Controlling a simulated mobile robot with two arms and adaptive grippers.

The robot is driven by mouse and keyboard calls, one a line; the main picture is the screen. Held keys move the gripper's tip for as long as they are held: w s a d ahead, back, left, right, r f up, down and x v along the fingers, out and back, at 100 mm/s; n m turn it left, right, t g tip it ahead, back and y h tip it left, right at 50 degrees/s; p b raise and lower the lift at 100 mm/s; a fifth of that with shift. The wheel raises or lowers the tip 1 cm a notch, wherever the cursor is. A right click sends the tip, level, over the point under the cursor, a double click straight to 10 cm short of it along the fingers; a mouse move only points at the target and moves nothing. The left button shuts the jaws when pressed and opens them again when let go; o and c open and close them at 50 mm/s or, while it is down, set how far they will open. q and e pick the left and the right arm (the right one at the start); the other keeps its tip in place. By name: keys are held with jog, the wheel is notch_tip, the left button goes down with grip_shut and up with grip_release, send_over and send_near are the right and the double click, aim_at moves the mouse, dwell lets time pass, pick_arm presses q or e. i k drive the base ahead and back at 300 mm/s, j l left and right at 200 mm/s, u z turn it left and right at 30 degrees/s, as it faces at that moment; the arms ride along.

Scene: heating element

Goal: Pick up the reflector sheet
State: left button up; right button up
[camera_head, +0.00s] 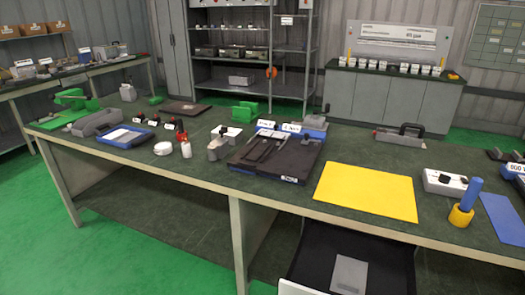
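No sheet carries a readable name, so I cannot tell for certain which one is the reflector sheet. A flat yellow sheet (366,190) lies on the dark green bench top (330,230), right of the middle. A small grey rectangular sheet (349,273) shows low in the picture, on a dark surface below the bench's front edge. A blue flat piece (502,218) lies at the far right of the bench. Neither of my grippers shows in this view.
Left of the yellow sheet is a black tray (255,172) with dark parts. To its right stand a white box (443,183) and a blue cylinder in a yellow base (464,206). Farther left are a blue tray (125,137), bottles and green fixtures. Shelves (245,60) stand behind.

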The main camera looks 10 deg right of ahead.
aim_at(349, 277)
jog(key=z, duration=1)
